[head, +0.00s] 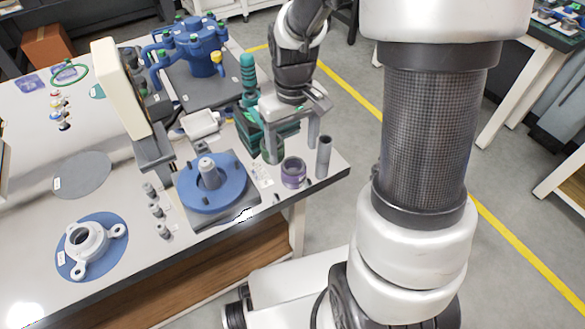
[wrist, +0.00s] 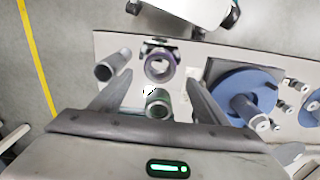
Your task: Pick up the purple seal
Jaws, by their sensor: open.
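The purple seal (head: 293,172) is a short ring-shaped piece near the right front corner of the workbench. In the wrist view it shows from above as a dark purple ring (wrist: 160,67) around a pale opening. My gripper (head: 292,142) is open, fingers pointing down, above and slightly behind the seal in the head view. In the wrist view the seal lies just beyond the space between the fingertips (wrist: 158,84), apart from both. A greenish-grey cylinder (wrist: 158,103) shows between the fingers. Nothing is held.
A grey upright cylinder (head: 323,157) stands close to the right of the seal. A blue round flange (head: 212,183) with a grey post sits to its left. Dark green equipment (head: 250,135) stands behind. Small grey fittings (head: 157,210) stand further left. The bench edge is close in front.

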